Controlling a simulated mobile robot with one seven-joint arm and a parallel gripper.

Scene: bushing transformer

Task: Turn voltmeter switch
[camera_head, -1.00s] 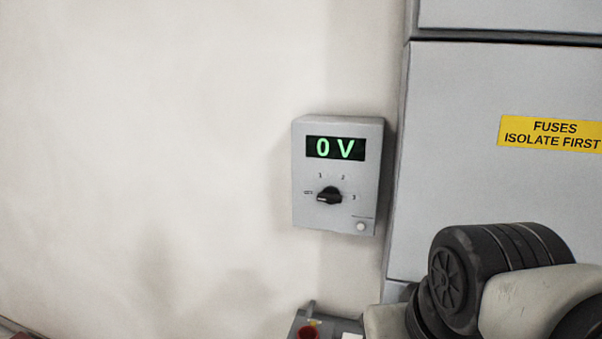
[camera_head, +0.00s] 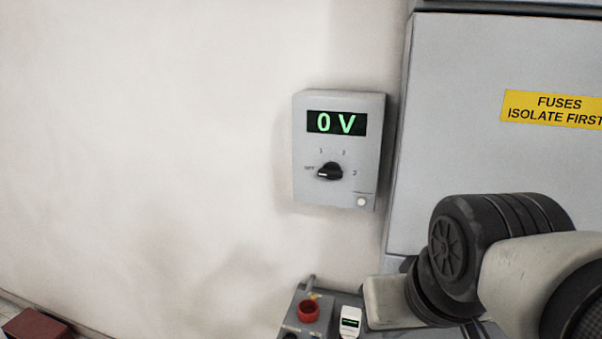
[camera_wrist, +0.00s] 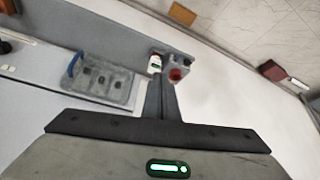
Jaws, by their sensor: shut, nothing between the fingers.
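The voltmeter (camera_head: 342,190) is a grey box on the pale wall in the head view. Its green display (camera_head: 337,123) reads 0 V. The black rotary switch (camera_head: 329,172) sits below the display, among marks for OFF at left and numbered positions above and to the right. Its pointer looks turned to the left, toward OFF. My gripper (camera_wrist: 161,88) shows in the wrist view, shut and empty, with its fingers together. The voltmeter is not in the wrist view, and my gripper is not in the head view, so it is apart from the switch.
A grey cabinet (camera_head: 460,150) with a yellow fuse label (camera_head: 553,108) stands right of the voltmeter. Below are a red knob (camera_head: 308,311) and a small white device (camera_head: 350,321). A grey tray (camera_wrist: 105,80) and a dark red box (camera_wrist: 272,70) show in the wrist view.

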